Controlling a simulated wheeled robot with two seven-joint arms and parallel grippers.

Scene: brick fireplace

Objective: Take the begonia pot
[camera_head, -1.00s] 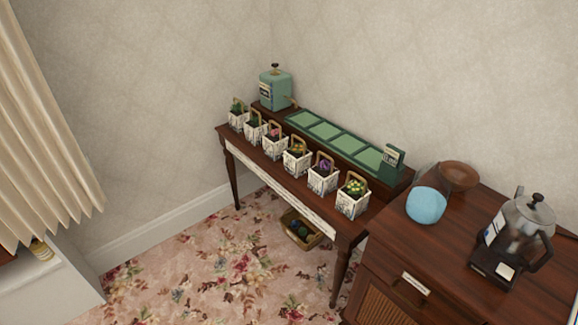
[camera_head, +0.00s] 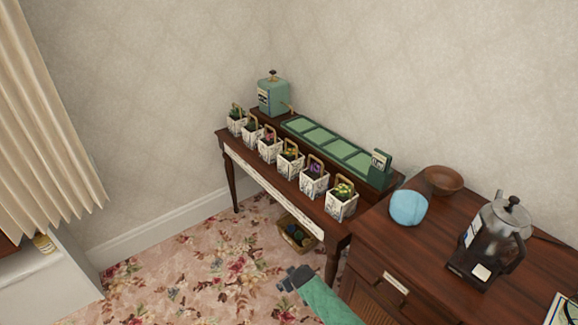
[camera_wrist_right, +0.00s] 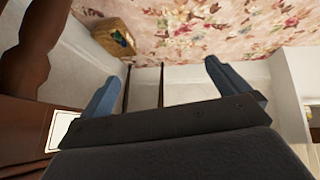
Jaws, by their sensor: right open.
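Several white pots with arched handles and plants stand in a row on the narrow dark table (camera_head: 318,219). I cannot tell for certain which is the begonia; a pink-flowered pot (camera_head: 270,150) is third from the left, and a yellow-flowered pot (camera_head: 341,206) is at the near right end. My right gripper (camera_head: 287,279) is low in front of the table, apart from all the pots. In the right wrist view my right gripper (camera_wrist_right: 163,82) is open with nothing between its fingers. My left gripper is not in view.
A green dispenser (camera_head: 273,96) and a raised green-panelled tray (camera_head: 343,153) stand behind the pots. On the right, a wooden cabinet holds a blue ball (camera_head: 408,207), a brown bowl (camera_head: 444,180) and a coffee maker (camera_head: 490,240). A basket (camera_head: 297,233) lies under the table.

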